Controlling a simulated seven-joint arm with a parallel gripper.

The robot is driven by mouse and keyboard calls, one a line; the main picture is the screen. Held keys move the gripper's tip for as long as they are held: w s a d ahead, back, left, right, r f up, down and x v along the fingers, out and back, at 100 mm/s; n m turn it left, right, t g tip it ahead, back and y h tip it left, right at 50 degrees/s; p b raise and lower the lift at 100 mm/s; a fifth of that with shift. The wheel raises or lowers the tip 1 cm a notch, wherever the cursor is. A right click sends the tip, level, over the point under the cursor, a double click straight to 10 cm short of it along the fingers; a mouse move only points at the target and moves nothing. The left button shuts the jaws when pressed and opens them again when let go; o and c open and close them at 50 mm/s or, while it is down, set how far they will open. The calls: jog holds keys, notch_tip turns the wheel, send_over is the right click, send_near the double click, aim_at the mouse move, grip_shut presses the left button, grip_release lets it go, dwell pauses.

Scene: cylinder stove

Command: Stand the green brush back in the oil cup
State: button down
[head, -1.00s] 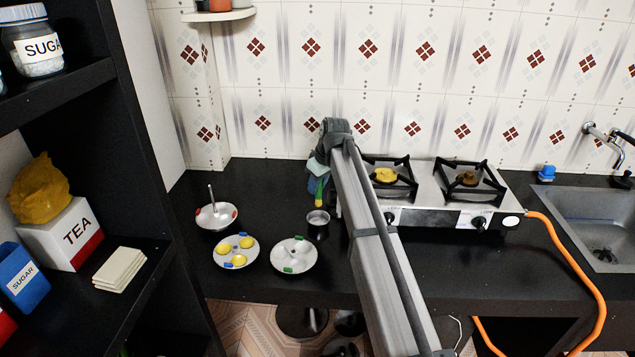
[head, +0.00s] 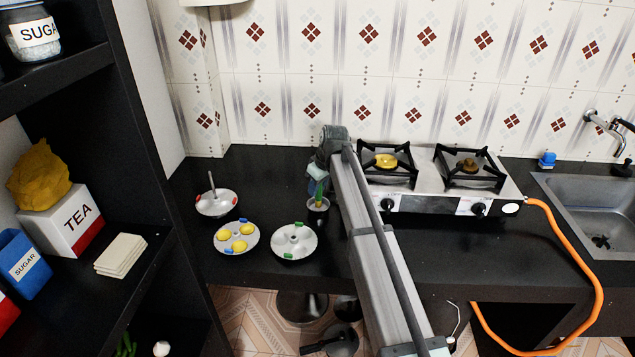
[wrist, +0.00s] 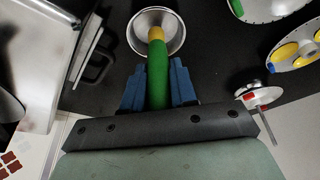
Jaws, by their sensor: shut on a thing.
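The green brush (wrist: 157,75) is between the blue fingers of my gripper (wrist: 159,85) in the wrist view, which are shut on its handle. Its yellow end points into the mouth of the metal oil cup (wrist: 174,22). In the head view the brush (head: 319,190) looks roughly upright, with its lower end at the mouth of the cup (head: 318,208). Whether it touches the cup's bottom cannot be told. My gripper (head: 318,184) is just above the cup, partly hidden by my arm.
A two-burner stove (head: 430,198) stands right of my arm. A plate with yellow items (head: 220,250), a plate with green-handled sides (head: 294,254) and a pan with an upright rod (head: 228,209) stand left and in front of the cup. A sink (head: 585,220) is far right.

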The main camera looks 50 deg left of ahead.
jog(key=shift+f, duration=0.5)
dwell(0.8)
jog(key=c, duration=0.8)
grip_release()
jog(key=v, duration=1.3)
jog(key=shift+r, duration=0.35)
jog(key=shift+d, duration=0.1)
